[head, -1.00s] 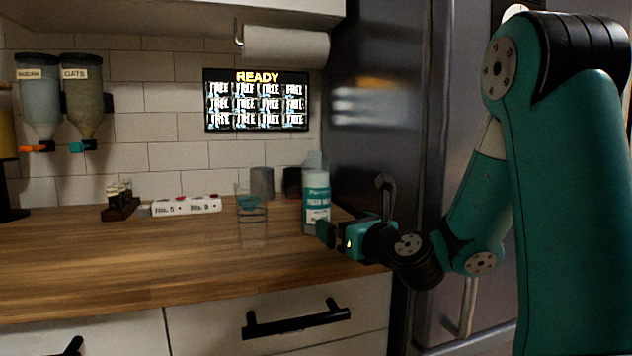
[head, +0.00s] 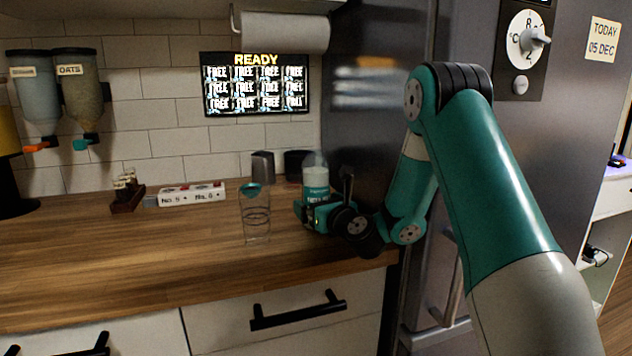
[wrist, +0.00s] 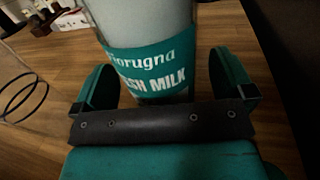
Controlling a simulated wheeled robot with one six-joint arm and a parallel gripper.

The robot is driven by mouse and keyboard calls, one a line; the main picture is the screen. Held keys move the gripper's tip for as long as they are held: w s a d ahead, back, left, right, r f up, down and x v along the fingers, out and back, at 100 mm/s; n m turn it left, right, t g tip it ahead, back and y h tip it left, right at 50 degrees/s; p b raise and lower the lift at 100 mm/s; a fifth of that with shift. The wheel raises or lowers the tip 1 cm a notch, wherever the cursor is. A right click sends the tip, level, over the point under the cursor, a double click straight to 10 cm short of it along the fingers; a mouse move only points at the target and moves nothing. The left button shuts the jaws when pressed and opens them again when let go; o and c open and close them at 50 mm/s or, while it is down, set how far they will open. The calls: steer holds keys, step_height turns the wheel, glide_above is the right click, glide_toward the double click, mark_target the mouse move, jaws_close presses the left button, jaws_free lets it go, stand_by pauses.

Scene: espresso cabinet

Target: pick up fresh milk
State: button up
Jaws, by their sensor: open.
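The fresh milk bottle (head: 316,178) stands upright on the wooden counter beside the dark fridge, with a white body and a teal label. In the wrist view the bottle (wrist: 150,62) fills the upper middle, its label reading "Fiorugna" and "FRESH MILK". My gripper (head: 312,212) is at the lower part of the bottle. In the wrist view my gripper (wrist: 165,85) is open, with one teal finger on each side of the bottle. A gap shows beside the right finger; contact at the left finger is hard to tell. The bottle's base is hidden by the gripper.
A clear glass (head: 257,222) stands on the counter left of my gripper. Behind are a grey cup (head: 263,166) and a dark cup (head: 296,165). A white block with labels (head: 192,193) lies farther left. The front left counter (head: 120,260) is clear.

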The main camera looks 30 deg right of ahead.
steer(key=shift+w, duration=0.7)
steer(key=shift+c, duration=0.2)
steer(key=c, duration=1.2)
steer(key=shift+c, duration=0.2)
steer(key=shift+r+p, duration=0.25)
steer(key=shift+p, duration=0.1)
step_height(320, 180, up, 14)
steer(key=p, duration=0.8)
steer(key=shift+r+p, duration=0.7)
steer(key=shift+r, duration=2)
